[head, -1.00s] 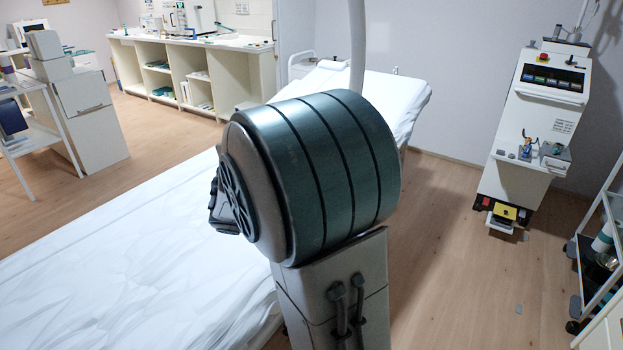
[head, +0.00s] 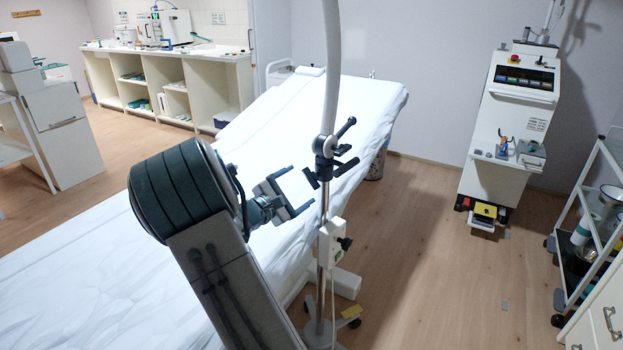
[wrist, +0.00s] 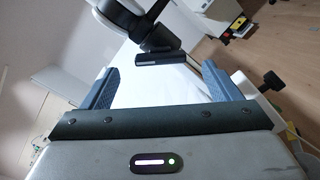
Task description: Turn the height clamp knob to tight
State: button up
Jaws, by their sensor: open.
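A chrome pole stand (head: 325,202) stands beside the couch. Its upper black clamp (head: 325,148) carries a lever and black bar-shaped handles; one black bar handle (wrist: 160,58) shows in the wrist view between and just beyond my fingertips. Lower on the pole is a white box (head: 330,246) with a black knob (head: 346,243), which also shows at right in the wrist view (wrist: 272,80). I cannot tell for certain which is the height clamp knob. My gripper (head: 298,190) is open and empty, left of the pole, below the upper clamp, apart from both.
The couch with a white sheet (head: 90,280) lies behind and left of my arm. A pale curved arm (head: 332,70) rises from the clamp. A white device cart (head: 510,120) and a shelf trolley (head: 590,230) stand right.

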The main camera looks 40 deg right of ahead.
aim_at(309, 180)
jog(key=x, duration=0.6)
jog(key=shift+d, duration=0.15)
jog(key=shift+c, duration=0.3)
jog(key=c, duration=0.9)
